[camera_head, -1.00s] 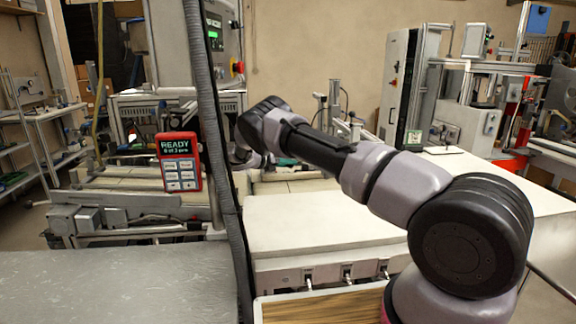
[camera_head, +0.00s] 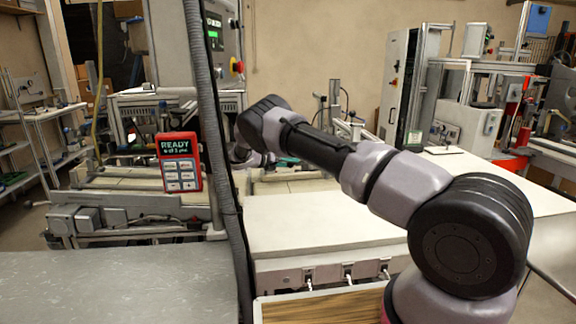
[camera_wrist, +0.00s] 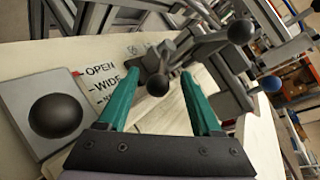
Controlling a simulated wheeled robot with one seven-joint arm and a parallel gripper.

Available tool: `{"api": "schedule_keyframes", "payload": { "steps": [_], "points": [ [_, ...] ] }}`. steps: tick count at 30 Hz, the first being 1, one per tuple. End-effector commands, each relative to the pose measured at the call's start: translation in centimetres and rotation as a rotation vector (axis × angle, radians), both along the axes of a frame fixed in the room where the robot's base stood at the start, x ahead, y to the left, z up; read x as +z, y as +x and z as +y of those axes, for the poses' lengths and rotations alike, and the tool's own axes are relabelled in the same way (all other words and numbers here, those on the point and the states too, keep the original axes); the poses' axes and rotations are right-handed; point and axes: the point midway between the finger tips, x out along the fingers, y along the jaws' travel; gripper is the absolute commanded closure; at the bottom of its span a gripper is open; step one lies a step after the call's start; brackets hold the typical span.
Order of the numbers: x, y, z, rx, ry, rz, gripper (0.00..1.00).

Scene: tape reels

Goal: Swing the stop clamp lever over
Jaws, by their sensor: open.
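My gripper (camera_wrist: 157,76) is open, its two green fingers pointing away over the machine in the wrist view. A small black ball knob (camera_wrist: 158,85) on a dark lever arm shows between the fingertips; I cannot tell whether they touch it. A second ball-ended dark lever (camera_wrist: 240,32) stands to the right. Which one is the stop clamp lever is not clear. A larger black knob (camera_wrist: 55,115) sits on a grey plate at the left. In the head view only a bit of green finger (camera_head: 287,161) shows beyond my arm.
A label reading OPEN and WIDE (camera_wrist: 100,80) lies beside the grey plate. In the head view, a red handheld panel showing READY (camera_head: 178,162) stands left of a dark vertical post. A pale flat cover (camera_head: 320,222) lies in front of my arm, clear on top.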

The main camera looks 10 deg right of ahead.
Motion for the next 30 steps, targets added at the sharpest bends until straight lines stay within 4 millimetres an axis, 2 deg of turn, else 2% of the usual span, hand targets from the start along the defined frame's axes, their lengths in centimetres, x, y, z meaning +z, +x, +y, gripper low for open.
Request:
{"api": "schedule_keyframes", "payload": {
  "steps": [9,15,19,30],
  "points": [
    [5.9,0.1,0.0,0.001,0.001,-0.004,0.34],
    [8.7,0.1,0.0,0.001,0.001,-0.002,0.34],
    [9.5,0.1,0.0,0.001,0.0,-0.001,0.34],
    [9.8,0.0,-0.2,-0.008,0.012,-0.007,0.34]
  ]
}}
